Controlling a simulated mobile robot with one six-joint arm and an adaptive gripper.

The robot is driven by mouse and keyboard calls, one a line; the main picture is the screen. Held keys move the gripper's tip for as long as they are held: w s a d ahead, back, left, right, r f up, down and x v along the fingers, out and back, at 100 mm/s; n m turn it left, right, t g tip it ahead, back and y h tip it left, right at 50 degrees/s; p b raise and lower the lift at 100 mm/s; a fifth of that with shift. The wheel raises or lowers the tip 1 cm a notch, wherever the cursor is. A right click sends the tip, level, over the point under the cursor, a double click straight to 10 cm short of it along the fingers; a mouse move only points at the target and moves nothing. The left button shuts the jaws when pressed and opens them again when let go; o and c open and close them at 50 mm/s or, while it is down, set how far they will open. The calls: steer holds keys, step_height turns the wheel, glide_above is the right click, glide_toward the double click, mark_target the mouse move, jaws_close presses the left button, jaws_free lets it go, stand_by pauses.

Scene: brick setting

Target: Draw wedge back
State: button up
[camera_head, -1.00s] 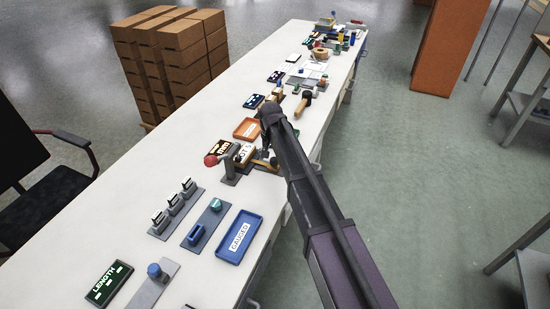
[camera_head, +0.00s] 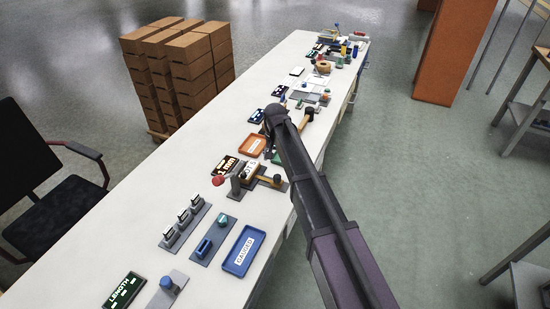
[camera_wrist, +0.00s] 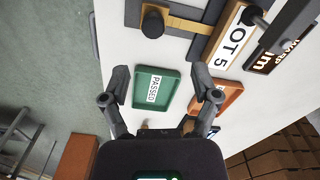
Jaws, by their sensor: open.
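A pale wooden bar with a dark round knob (camera_wrist: 153,20), which looks like the wedge, reaches toward a wooden block labelled LOT 5 (camera_wrist: 228,42) in the wrist view. In the head view the knob (camera_head: 277,181) is at the right end of the fixture, near the table's front edge. A dark post (camera_head: 236,186) and a lever with a red ball (camera_head: 218,180) are at its left. My gripper (camera_wrist: 160,84) is open and empty, with its fingers around the view of a green PASSED tray (camera_wrist: 155,112). The knob is beyond the fingers, apart from them.
An orange tray (camera_head: 252,145) lies behind the fixture, and a lit display (camera_head: 223,166) is beside it. A blue tray (camera_head: 243,250) and fixtures with knobs stand nearer. The table's left strip is bare. Stacked brown boxes (camera_head: 165,75) stand beyond the left edge.

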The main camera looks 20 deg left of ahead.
steer(key=shift+r+p, duration=2.1)
steer(key=shift+r, duration=0.3)
steer(key=s+d, duration=0.3)
steer(key=d, duration=1.2)
steer(key=s+d+m, duration=0.1)
steer(key=s+d, duration=0.3)
steer(key=d, duration=1.1)
steer(key=shift+d+f, duration=0.2)
steer(key=shift+d, duration=0.05)
steer(key=shift+a, duration=0.15)
steer(key=m, duration=0.5)
glide_above(277, 176)
steer(key=shift+r, duration=0.1)
step_height(277, 176, down, 14)
steer(key=b, duration=1.4)
steer(key=shift+r, duration=0.1)
